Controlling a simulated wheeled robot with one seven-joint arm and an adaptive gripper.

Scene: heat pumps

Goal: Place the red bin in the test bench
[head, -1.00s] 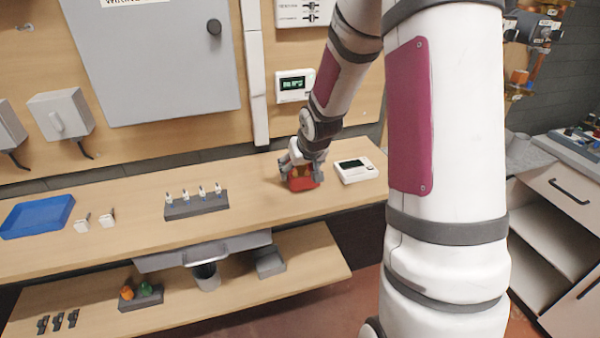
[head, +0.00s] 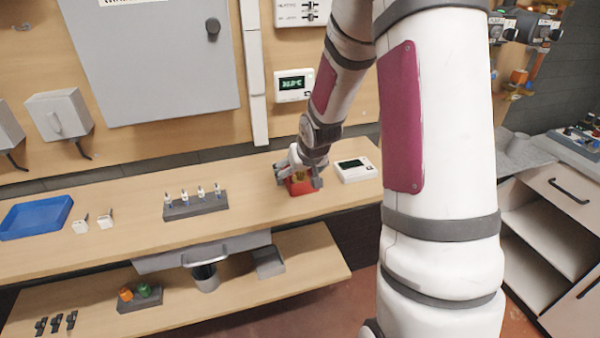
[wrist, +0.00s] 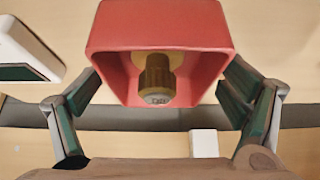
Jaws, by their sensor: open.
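The red bin (head: 301,187) sits on the wooden bench top (head: 245,184), left of a white device with a dark screen. In the wrist view the red bin (wrist: 160,25) shows its open side, with a brass-coloured fitting (wrist: 157,78) inside. My gripper (head: 298,180) is open at the bin, with one finger on each side of it. In the wrist view the green-padded fingers stand left and right of the bin. Whether either finger still touches it is hard to tell. The gripper hides part of the bin in the head view.
The white device (head: 355,169) stands close on the right. A dark rack of small bottles (head: 195,205), two white pieces (head: 92,222) and a blue tray (head: 37,217) lie to the left. A lower shelf (head: 225,300) holds small parts. A grey cabinet (head: 150,60) hangs behind.

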